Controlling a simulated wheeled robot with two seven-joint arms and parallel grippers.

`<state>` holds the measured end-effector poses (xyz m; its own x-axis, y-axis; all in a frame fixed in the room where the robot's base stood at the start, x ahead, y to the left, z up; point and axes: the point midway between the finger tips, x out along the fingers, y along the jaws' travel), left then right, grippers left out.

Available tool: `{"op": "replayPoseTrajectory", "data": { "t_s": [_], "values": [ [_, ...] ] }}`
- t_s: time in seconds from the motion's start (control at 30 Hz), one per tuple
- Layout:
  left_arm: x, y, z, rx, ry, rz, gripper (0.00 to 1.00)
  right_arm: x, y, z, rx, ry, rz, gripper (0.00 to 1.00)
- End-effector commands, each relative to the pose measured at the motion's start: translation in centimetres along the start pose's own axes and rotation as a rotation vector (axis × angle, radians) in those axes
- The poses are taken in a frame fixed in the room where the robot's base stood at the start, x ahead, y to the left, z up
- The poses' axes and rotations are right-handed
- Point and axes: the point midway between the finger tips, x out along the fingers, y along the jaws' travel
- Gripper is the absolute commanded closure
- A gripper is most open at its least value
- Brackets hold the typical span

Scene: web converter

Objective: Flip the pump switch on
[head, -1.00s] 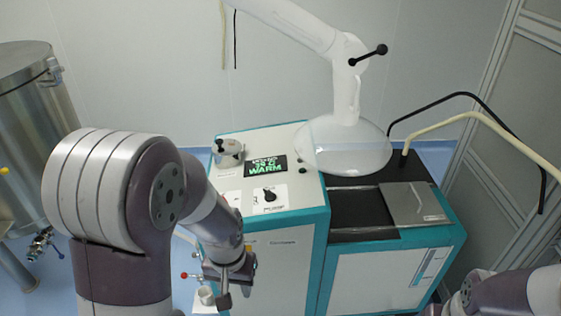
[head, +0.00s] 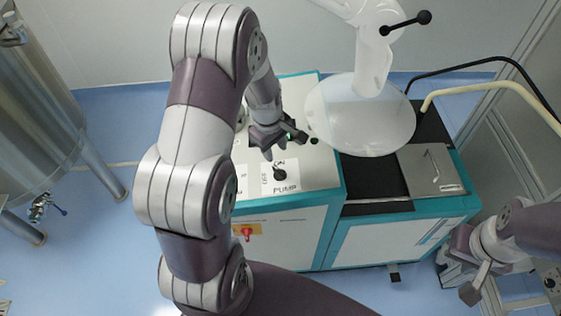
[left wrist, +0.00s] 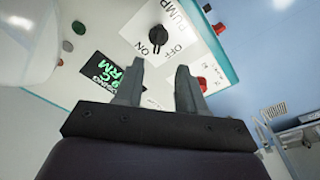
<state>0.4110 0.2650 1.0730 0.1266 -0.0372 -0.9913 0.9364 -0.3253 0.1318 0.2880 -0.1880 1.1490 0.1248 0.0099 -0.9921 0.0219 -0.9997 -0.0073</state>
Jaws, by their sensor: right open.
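The pump switch is a black rotary knob (head: 279,173) on a white label on top of the teal and white machine. In the left wrist view the knob (left wrist: 157,36) stands beside the words PUMP, ON and OFF. Its pointer's exact direction is hard to tell. My left gripper (head: 285,144) is above the machine top, just behind the knob in the head view. In the left wrist view its two fingers (left wrist: 160,80) are apart with nothing between them, and the knob lies beyond the tips. My right gripper (head: 466,282) is open and empty at the lower right.
A lit green display (left wrist: 104,68) is on the panel, mostly hidden in the head view. A red switch on an orange plate (head: 246,231) is on the machine's front. A clear dome (head: 360,115) and a metal lid (head: 432,168) are to the right. A steel tank (head: 38,125) stands left.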

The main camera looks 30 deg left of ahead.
Motion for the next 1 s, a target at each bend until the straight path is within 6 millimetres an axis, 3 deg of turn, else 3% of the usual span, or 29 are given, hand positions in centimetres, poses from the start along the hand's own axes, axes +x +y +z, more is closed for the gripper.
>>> {"op": "replayPoseTrajectory", "data": {
  "t_s": [0.2, 0.4, 0.57, 0.8, 0.87, 0.93, 1.0],
  "values": [
    [5.5, -0.2, 0.1, 0.003, -0.003, -0.006, 0.61, -1.0, 0.0, -0.1, 0.0, 0.0, 0.0, 0.57],
    [9.6, -0.1, 0.1, 0.003, -0.001, -0.003, 0.61, -1.1, 0.0, -0.2, 0.0, 0.0, 0.0, 0.57],
    [10.9, -0.1, 0.0, 0.004, 0.001, -0.001, 0.61, -1.2, 0.0, -0.2, 0.0, 0.0, 0.0, 0.57],
    [11.0, -0.1, 0.0, 0.005, 0.001, -0.001, 0.61, -1.1, 0.0, -0.2, 0.0, 0.0, 0.0, 0.57],
    [11.0, -0.1, 0.0, 0.005, 0.001, -0.001, 0.77, -1.1, 0.0, -0.2, 0.0, 0.0, 0.0, 0.57],
    [11.0, -0.1, 0.0, 0.005, 0.001, -0.001, 1.0, -1.1, 0.0, -0.2, 0.0, 0.0, 0.0, 0.57],
    [11.0, -0.1, 0.0, 0.005, 0.001, -0.001, 1.0, -1.1, 0.0, -0.2, 0.0, 0.0, 0.0, 0.57]
  ]
}}
